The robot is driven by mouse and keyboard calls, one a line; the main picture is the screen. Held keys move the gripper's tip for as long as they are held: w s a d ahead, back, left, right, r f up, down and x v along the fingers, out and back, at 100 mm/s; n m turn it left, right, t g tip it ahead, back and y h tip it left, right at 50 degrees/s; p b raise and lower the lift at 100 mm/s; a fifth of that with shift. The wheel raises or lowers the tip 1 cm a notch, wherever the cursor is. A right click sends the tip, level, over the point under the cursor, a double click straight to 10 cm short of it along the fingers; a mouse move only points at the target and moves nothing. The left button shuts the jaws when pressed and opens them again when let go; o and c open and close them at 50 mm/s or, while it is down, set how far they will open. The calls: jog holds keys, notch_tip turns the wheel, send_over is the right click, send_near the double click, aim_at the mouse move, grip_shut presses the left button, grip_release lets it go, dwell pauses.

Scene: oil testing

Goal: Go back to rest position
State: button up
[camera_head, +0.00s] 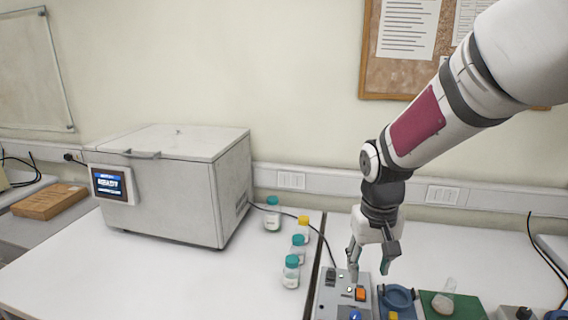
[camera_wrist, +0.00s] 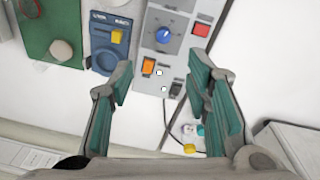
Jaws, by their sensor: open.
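My gripper (camera_head: 369,265) is at the right of the head view, pointing down above the far end of a grey control box (camera_head: 330,296). Its fingers are apart and nothing is between them. In the wrist view my gripper (camera_wrist: 163,85) also shows open.
A white chest-like machine (camera_head: 180,190) with a screen stands on the left. Several capped bottles (camera_head: 292,270) stand between it and the control box. A blue device (camera_head: 398,297) and a green base with a flask (camera_head: 440,305) are at the right. Table space in front of the machine is clear.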

jog(key=s+r+t, duration=0.2)
jog(key=s+r, duration=0.5)
jog(key=s, duration=0.2)
jog(key=s+r+t, duration=0.2)
jog(key=s+r, duration=0.5)
jog(key=s, duration=0.3)
jog(key=shift+t, duration=0.4)
jog(key=shift+d, duration=0.1)
